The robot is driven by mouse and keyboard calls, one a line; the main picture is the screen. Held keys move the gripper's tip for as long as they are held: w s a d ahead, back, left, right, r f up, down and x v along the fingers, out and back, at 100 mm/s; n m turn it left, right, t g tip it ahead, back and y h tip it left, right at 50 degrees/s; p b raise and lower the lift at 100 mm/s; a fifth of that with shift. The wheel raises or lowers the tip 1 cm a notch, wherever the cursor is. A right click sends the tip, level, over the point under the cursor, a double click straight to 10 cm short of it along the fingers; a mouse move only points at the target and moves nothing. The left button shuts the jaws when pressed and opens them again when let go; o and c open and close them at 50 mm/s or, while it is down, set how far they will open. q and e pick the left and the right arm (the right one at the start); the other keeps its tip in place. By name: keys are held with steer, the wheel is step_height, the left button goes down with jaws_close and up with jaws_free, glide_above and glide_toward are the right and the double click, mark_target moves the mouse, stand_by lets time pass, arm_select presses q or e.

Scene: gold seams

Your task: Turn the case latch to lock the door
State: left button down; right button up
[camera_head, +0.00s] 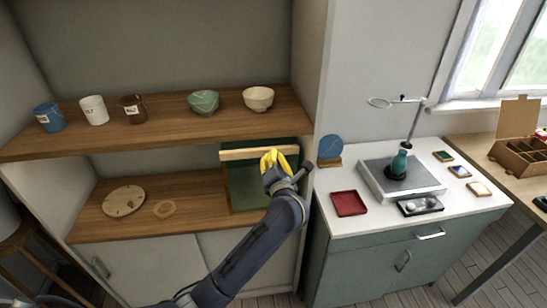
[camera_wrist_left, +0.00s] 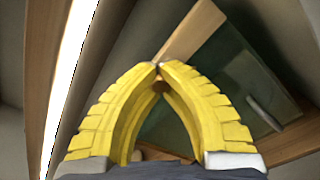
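The case (camera_head: 246,190) is a dark green box with a pale wooden bar (camera_head: 240,154) across its top front. It stands on the lower shelf, at the right end. My left gripper (camera_head: 272,158), with yellow fingers, is at the right end of that bar and hides part of it. In the left wrist view the fingertips (camera_wrist_left: 158,66) meet in an arch before the dark green panel (camera_wrist_left: 165,125) and a wooden strip (camera_wrist_left: 190,33). A small round brown part (camera_wrist_left: 160,87) shows just inside the tips. I cannot make out the latch clearly. My right gripper is not in view.
Cups and bowls, including a green bowl (camera_head: 204,103), stand on the upper shelf (camera_head: 160,122). A red tray (camera_head: 349,203) sits on the white counter at right, past the shelf's side wall.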

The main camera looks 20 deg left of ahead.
arm_select(q)
steer(key=m, duration=0.4)
steer(key=shift+m, duration=2.2)
steer(key=shift+f, duration=0.1)
steer(key=c, duration=1.3)
jaws_free()
steer(key=shift+s, duration=0.1)
steer(key=v, duration=1.2)
steer(key=shift+d, duration=0.1)
